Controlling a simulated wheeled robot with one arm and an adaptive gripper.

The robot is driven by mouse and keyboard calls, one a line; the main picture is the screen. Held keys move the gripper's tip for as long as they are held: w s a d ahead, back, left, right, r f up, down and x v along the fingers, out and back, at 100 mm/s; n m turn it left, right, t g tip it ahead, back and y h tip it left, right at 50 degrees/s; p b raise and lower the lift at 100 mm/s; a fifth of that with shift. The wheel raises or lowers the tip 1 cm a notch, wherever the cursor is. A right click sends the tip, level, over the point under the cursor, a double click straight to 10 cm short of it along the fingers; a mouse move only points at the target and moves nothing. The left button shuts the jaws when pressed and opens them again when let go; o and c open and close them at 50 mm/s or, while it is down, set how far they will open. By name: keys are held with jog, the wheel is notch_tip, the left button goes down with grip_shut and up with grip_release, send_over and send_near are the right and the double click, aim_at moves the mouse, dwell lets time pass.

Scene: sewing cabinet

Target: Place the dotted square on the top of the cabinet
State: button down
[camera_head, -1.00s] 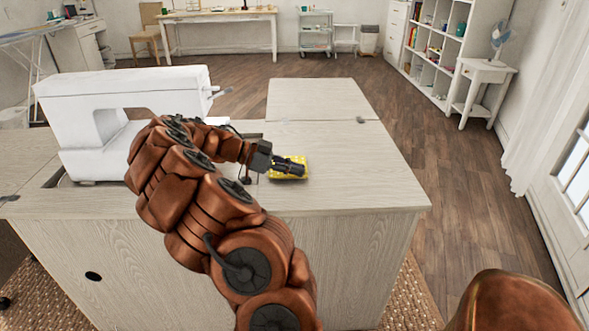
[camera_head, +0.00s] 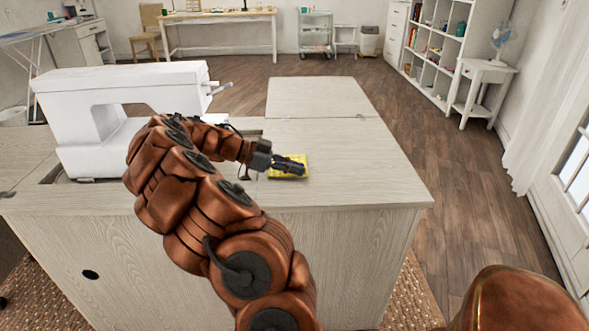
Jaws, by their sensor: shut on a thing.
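The dotted square (camera_head: 302,174) is a flat yellow piece of fabric with small marks, at the middle of the cabinet top, right of the sewing machine. My gripper (camera_head: 292,166) is over it, fingers shut on it and covering part of it. The square lies at or just above the top; I cannot tell if it touches. The cabinet (camera_head: 360,165) is pale wood with a wide flat top, bare to the right of the square.
A white sewing machine (camera_head: 150,82) stands on the left of the cabinet, beside my arm. A hinged leaf (camera_head: 318,97) extends at the back. A white side table with a fan (camera_head: 484,75) and shelves (camera_head: 437,45) stand farther off at right.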

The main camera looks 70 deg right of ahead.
jog(key=c, duration=1.3)
grip_release()
jog(key=shift+f, duration=0.15)
